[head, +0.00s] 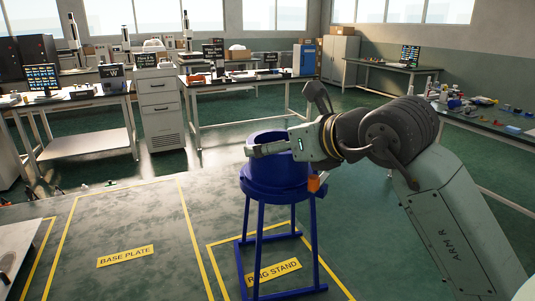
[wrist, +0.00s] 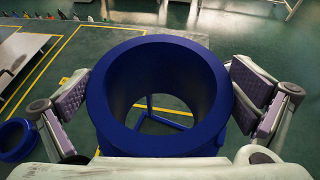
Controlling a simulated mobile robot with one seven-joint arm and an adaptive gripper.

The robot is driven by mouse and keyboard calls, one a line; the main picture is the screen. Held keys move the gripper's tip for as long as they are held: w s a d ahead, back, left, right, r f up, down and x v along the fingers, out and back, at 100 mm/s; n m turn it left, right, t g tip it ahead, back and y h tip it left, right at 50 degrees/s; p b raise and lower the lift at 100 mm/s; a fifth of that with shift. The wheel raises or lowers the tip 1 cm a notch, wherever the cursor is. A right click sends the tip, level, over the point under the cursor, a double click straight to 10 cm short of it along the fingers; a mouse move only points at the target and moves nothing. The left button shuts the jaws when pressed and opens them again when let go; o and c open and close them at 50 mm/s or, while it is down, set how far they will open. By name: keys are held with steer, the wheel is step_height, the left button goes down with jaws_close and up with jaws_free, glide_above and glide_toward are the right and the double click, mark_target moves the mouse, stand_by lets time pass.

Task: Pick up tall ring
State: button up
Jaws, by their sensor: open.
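The tall ring (head: 275,176) is a thick blue ring on top of the blue ring stand (head: 292,222) in the head view. In the wrist view, the ring (wrist: 215,85) is seen from above, its round opening in the middle of the picture. Parts of the stand (wrist: 170,121) show through that opening. My gripper (head: 291,166) is open at the ring. In the wrist view, my gripper (wrist: 158,100) has one padded finger on each side of the ring, with nothing held. Whether either finger touches the ring is unclear.
Another blue round part (wrist: 14,142) shows at the wrist view's left edge. Yellow floor lines mark a "BASE PLATE" area (head: 125,256) and the stand's area. Benches stand behind and to the right; the marked base-plate floor is clear.

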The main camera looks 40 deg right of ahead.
steer(key=shift+w+f, duration=0.1)
steer(key=shift+w, duration=0.2)
steer(key=shift+s, duration=0.2)
steer(key=shift+c, duration=0.5)
steer(key=c, duration=1.1)
